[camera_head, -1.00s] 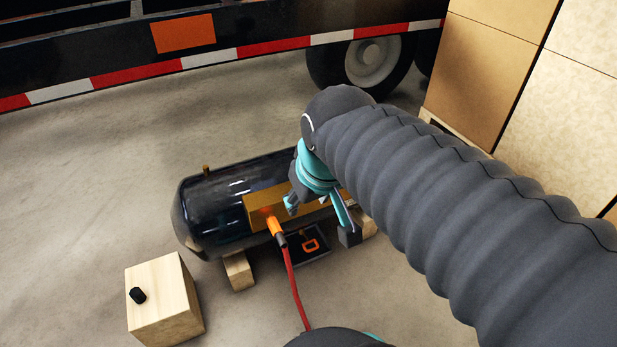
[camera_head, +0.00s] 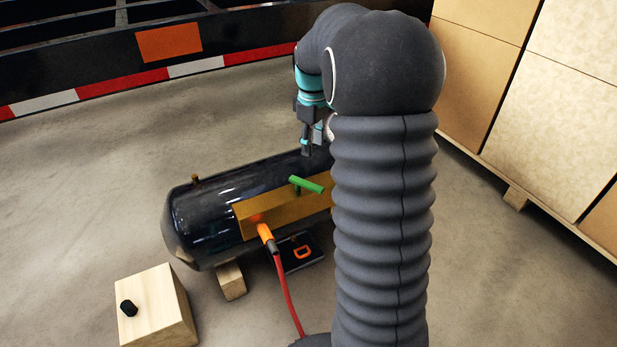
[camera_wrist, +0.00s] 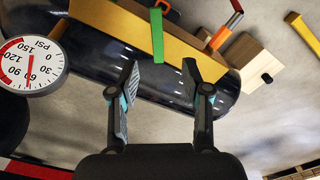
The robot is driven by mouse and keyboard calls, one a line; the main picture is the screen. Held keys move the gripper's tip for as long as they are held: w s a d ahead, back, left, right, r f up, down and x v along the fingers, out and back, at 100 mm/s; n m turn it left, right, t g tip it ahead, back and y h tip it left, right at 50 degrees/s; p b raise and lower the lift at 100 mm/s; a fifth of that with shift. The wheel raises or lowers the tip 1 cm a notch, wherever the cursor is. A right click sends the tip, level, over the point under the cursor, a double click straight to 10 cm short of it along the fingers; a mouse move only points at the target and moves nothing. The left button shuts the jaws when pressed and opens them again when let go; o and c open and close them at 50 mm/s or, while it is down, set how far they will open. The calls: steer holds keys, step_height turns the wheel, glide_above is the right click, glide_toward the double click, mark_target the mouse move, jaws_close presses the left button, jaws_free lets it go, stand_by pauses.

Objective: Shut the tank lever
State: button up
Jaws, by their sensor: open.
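The black tank (camera_head: 215,205) lies on its side on wooden blocks, with a brass-coloured plate (camera_head: 270,209) along its front. The green lever (camera_head: 307,185) sits above this plate, slanting slightly down to the right. In the wrist view the green lever (camera_wrist: 157,38) lies beyond the fingertips, nearer the plate (camera_wrist: 190,59). My gripper (camera_wrist: 163,84) is open and empty, with its fingers over the black tank (camera_wrist: 172,92). In the head view my gripper (camera_head: 307,150) is above and behind the lever, apart from it. My arm hides the tank's right end.
A red hose with an orange connector (camera_head: 264,232) joins the plate. A pressure gauge (camera_wrist: 32,67) shows at left in the wrist view. A wooden block with a black knob (camera_head: 150,300) stands front left. Stacked boxes (camera_head: 540,110) stand right; a trailer (camera_head: 120,60) is behind.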

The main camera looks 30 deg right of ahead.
mark_target(313, 185)
steer(key=f, duration=0.9)
steer(key=f+b, duration=0.1)
steer(key=f, duration=0.4)
steer(key=shift+w+d+f, duration=0.25)
steer(key=shift+w+d, duration=0.05)
jaws_close()
